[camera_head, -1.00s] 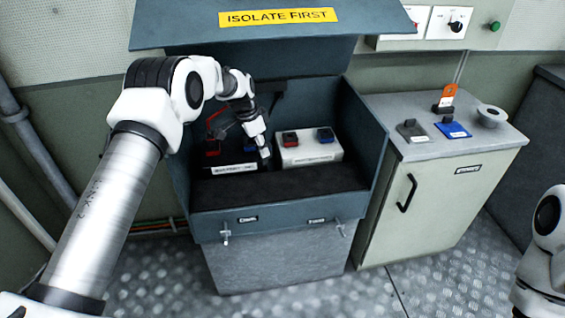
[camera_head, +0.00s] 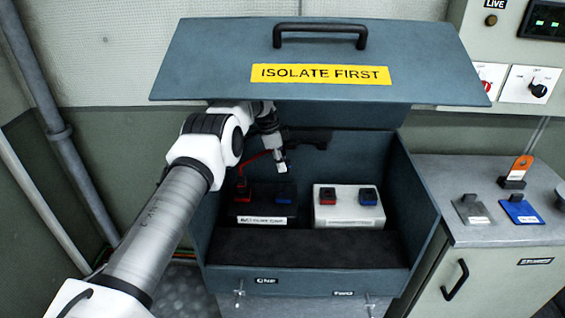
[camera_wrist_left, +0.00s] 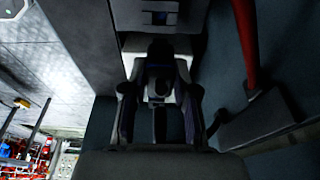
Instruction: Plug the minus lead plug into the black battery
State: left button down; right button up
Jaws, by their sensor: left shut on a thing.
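The black battery (camera_head: 266,219) sits at the left inside the open box, with a red terminal block (camera_head: 241,189) and a blue one (camera_head: 285,192) on top. My left gripper (camera_head: 281,167) is over the blue block, apart from it in the head view. In the left wrist view my gripper (camera_wrist_left: 159,110) is shut on a small dark plug (camera_wrist_left: 158,88), which I take for the minus lead plug. It is dim there, and its tip and lead are hard to make out. My right gripper is out of view.
A white battery (camera_head: 348,215) stands at the right in the box (camera_head: 425,200). The raised lid (camera_head: 220,60) hangs over my left arm. A red cable (camera_head: 253,158) runs beside the gripper; it also shows in the wrist view (camera_wrist_left: 245,40). A cabinet (camera_head: 490,270) stands to the right.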

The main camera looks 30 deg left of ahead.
aim_at(281, 174)
pick_arm(q)
jog(key=shift+w+f, duration=0.1)
jog(key=shift+w, duration=0.2)
jog(key=shift+s+r, duration=0.4)
jog(key=shift+s, duration=0.05)
jog(key=shift+a+b+x, duration=0.2)
jog(key=shift+b+x, duration=0.4)
jog(key=shift+x, duration=0.3)
jog(key=shift+a+b+x, duration=0.2)
jog(key=shift+b+x, duration=0.4)
jog(key=shift+x, duration=0.3)
jog(key=shift+a+b+x, duration=0.15)
jog(key=shift+b+x, duration=0.45)
jog(key=shift+x, duration=0.35)
jog(key=shift+s+f, duration=0.1)
jog(key=shift+s, duration=0.15)
jog(key=shift+b, duration=0.35)
jog(key=shift+a+b+x, duration=0.15)
jog(key=shift+b+x, duration=0.45)
jog(key=shift+x, duration=0.1)
jog(key=shift+a+b+x, duration=0.15)
jog(key=shift+b+x, duration=0.4)
jog(key=shift+x, duration=0.2)
jog(key=shift+s, duration=0.15)
